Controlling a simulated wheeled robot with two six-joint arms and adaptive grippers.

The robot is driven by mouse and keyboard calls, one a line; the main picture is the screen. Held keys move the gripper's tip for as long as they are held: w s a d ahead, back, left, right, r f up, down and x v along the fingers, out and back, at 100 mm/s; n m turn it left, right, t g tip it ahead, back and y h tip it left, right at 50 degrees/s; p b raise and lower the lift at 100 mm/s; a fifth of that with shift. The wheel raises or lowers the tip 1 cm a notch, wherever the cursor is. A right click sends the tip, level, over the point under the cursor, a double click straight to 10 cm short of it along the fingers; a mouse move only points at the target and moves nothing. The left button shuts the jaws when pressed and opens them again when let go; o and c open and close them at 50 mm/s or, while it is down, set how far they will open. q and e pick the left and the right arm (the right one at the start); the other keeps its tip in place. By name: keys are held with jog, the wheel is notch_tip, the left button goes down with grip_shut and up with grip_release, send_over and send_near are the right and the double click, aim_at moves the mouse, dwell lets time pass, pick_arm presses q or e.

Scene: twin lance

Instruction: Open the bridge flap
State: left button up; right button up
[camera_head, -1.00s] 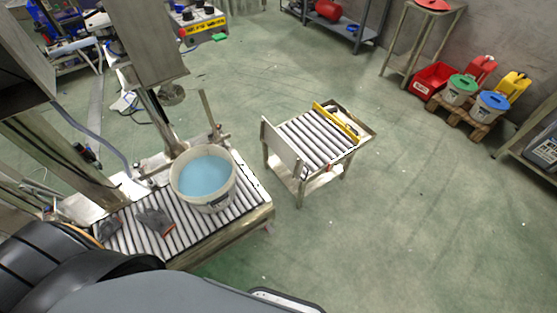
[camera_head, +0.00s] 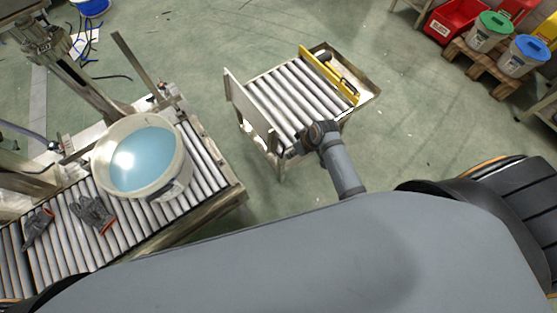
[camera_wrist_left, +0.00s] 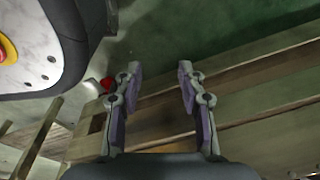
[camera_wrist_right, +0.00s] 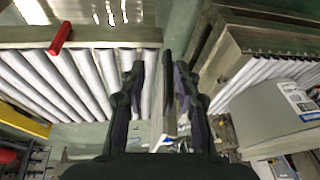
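The bridge flap (camera_head: 248,110) is a grey metal plate standing upright along the left end of the small roller cart (camera_head: 368,92). My right gripper (camera_head: 299,147) is at the flap's near end, partly hidden by its own wrist. In the right wrist view my right gripper (camera_wrist_right: 158,72) has its fingers apart, with a thin upright plate edge, seemingly the flap (camera_wrist_right: 168,95), between them. I cannot tell whether they touch it. My left gripper (camera_wrist_left: 157,75) is open and empty above a beam-like frame; it is not visible in the head view.
A white bucket of blue liquid (camera_head: 145,165) stands on the larger roller conveyor (camera_head: 195,212) at left, near grey gloves (camera_head: 93,213). A floor gap separates conveyor and cart. A yellow bar (camera_head: 328,75) crosses the cart's far end. A red handle (camera_wrist_right: 60,38) shows in the right wrist view.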

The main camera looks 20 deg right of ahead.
jog(key=shift+n+y, duration=0.3)
jog(key=shift+n, duration=0.3)
jog(key=w+a+f+b, duration=0.2)
jog(key=f, duration=0.1)
jog(key=w+a+f+b, duration=0.1)
jog(key=a+f+b, duration=0.1)
jog(key=shift+w+f, duration=0.25)
jog(key=shift+w, duration=0.05)
jog(key=shift+w+a+f, duration=0.1)
jog(key=shift+a+f, duration=0.05)
jog(key=shift+f, duration=0.15)
pick_arm(q)
jog(key=w+d+r, duration=0.2)
jog(key=w+r, duration=0.2)
jog(key=w, duration=0.3)
jog(key=shift+r, duration=0.25)
pick_arm(e)
jog(key=shift+c, duration=0.3)
pick_arm(q)
jog(key=shift+w, duration=0.1)
pick_arm(e)
grip_shut()
